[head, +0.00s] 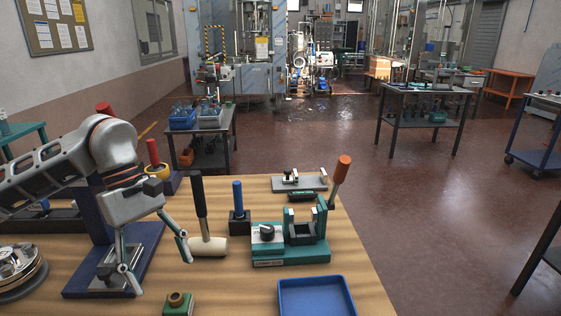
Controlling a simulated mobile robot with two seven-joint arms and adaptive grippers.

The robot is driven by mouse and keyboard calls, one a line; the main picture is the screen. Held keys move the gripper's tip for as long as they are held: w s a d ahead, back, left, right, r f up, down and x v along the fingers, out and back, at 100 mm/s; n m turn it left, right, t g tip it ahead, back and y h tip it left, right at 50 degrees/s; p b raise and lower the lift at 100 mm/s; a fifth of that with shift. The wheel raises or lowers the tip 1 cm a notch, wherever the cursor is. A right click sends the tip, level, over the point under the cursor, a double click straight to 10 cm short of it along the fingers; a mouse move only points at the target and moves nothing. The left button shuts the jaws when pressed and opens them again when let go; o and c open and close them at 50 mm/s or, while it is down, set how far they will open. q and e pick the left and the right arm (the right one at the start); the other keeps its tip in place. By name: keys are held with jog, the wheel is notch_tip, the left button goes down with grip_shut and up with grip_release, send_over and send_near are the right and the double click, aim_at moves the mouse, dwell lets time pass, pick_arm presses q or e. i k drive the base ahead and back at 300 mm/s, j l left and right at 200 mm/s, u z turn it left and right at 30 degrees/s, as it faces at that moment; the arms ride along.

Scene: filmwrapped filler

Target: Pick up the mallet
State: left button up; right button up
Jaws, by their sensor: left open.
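The mallet has a pale cream head (208,247) lying on the wooden table and a black handle (199,200) standing nearly upright. My left gripper (163,277) is open, with its fingers spread and pointing down toward the table. It is just left of the mallet, and its right finger is close to the left end of the head. I cannot tell whether they touch. Nothing shows between the fingers. My right gripper is not in view.
Right of the mallet are a blue-handled tool (238,197) in a dark block and a teal vise-like fixture (292,252). A blue tray (315,297) and a small green block (178,304) are at the front. A dark blue stand (98,215) is behind my left arm.

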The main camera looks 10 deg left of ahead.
aim_at(205, 244)
jog(key=k, duration=1)
